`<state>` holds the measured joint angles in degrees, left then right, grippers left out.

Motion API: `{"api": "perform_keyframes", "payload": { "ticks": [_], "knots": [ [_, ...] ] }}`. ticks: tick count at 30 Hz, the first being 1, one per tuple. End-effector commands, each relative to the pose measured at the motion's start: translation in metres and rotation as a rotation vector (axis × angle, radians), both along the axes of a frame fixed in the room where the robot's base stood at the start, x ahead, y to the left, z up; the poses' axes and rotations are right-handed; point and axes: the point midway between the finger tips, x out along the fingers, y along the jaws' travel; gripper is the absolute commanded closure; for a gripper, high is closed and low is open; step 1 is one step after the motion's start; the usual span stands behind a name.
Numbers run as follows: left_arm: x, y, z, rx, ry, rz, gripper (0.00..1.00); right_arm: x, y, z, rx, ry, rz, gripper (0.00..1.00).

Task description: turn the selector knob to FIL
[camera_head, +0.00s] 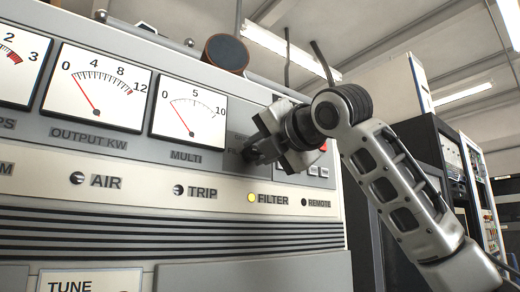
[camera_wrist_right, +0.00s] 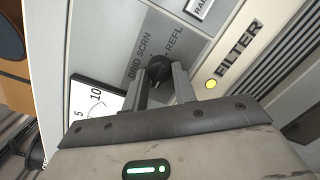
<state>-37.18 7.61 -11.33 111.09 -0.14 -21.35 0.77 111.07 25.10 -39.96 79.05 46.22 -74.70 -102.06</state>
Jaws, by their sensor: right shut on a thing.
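The selector knob (camera_wrist_right: 158,68) is a small black knob on the grey panel, right of the MULTI meter (camera_head: 188,110). In the wrist view the two fingers of my right gripper (camera_wrist_right: 159,82) stand on either side of it, shut on it. In the head view my right gripper (camera_head: 256,149) reaches the panel from the right and hides the knob. Labels GRID SCRN (camera_wrist_right: 139,57) and REFL (camera_wrist_right: 175,40) show beside the knob in the wrist view. The FIL label cannot be read clearly, and I cannot tell where the knob points. My left gripper is out of view.
The OUTPUT KW meter (camera_head: 97,88) is further left. A lit yellow FILTER lamp (camera_head: 252,197) sits just below the gripper, beside AIR, TRIP and REMOTE. A round dark-faced object (camera_head: 226,53) stands on the cabinet's top edge. Other racks (camera_head: 470,165) stand at right.

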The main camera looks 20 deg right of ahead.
Motion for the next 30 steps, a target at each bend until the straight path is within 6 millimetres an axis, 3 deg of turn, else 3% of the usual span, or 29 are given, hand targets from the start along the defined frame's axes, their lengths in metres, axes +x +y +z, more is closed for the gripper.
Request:
{"api": "perform_keyframes", "payload": {
  "ticks": [13,14,15,16,25,30],
  "knots": [
    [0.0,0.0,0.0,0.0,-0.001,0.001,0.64,0.001,0.001,-0.002,-0.015,0.001,0.0,0.95],
    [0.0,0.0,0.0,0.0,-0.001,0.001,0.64,0.001,0.001,-0.002,-0.015,0.001,0.0,0.67],
    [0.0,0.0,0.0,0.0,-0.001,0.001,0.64,0.001,0.001,-0.002,-0.014,0.001,0.0,0.56],
    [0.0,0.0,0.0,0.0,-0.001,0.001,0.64,0.0,0.001,-0.002,-0.014,0.001,0.0,0.51],
    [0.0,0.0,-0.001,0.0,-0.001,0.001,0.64,-0.001,0.0,-0.001,-0.011,-0.003,0.0,0.51],
    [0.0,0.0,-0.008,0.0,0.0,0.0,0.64,-0.018,-0.004,-0.002,-0.011,-0.007,0.0,0.51]
  ]
}}
